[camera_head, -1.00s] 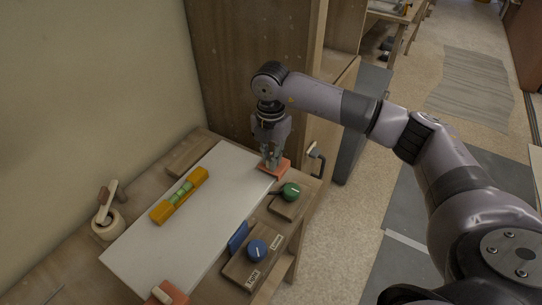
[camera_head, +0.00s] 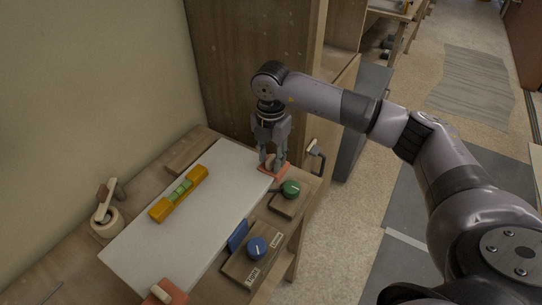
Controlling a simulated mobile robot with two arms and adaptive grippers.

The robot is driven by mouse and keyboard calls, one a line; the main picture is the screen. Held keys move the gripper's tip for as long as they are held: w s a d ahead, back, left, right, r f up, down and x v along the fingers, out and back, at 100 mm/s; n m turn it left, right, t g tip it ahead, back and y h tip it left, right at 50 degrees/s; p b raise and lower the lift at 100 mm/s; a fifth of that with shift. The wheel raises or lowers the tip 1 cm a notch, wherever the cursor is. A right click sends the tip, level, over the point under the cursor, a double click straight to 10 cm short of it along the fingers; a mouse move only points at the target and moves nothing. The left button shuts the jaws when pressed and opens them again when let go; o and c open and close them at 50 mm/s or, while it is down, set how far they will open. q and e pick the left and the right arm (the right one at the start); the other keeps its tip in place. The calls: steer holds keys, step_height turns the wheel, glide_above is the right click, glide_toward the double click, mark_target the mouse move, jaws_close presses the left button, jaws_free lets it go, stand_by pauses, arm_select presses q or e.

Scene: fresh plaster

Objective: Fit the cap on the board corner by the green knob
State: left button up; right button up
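The orange-red cap (camera_head: 282,175) with a pale grip sits at the far right corner of the white board (camera_head: 190,225), beside the green knob (camera_head: 291,188). My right gripper (camera_head: 272,165) is directly above it. Its fingers are spread to either side of the cap's grip, and a gap shows between them. The fingers partly hide the cap, so I cannot tell if it is fully seated. A second orange-red cap (camera_head: 178,291) with a wooden grip is on the board's near corner. My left gripper is not in view.
A yellow level (camera_head: 160,211) with green parts lies on the board. A blue knob (camera_head: 257,249) on a labelled wooden block and a blue piece (camera_head: 238,235) are along the right edge. A wooden panel rises behind the gripper.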

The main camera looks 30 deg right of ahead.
mark_target(271, 159)
steer(key=shift+r+p, duration=0.35)
steer(key=shift+r, duration=0.2)
step_height(271, 159, up, 12)
steer(key=b, duration=0.3)
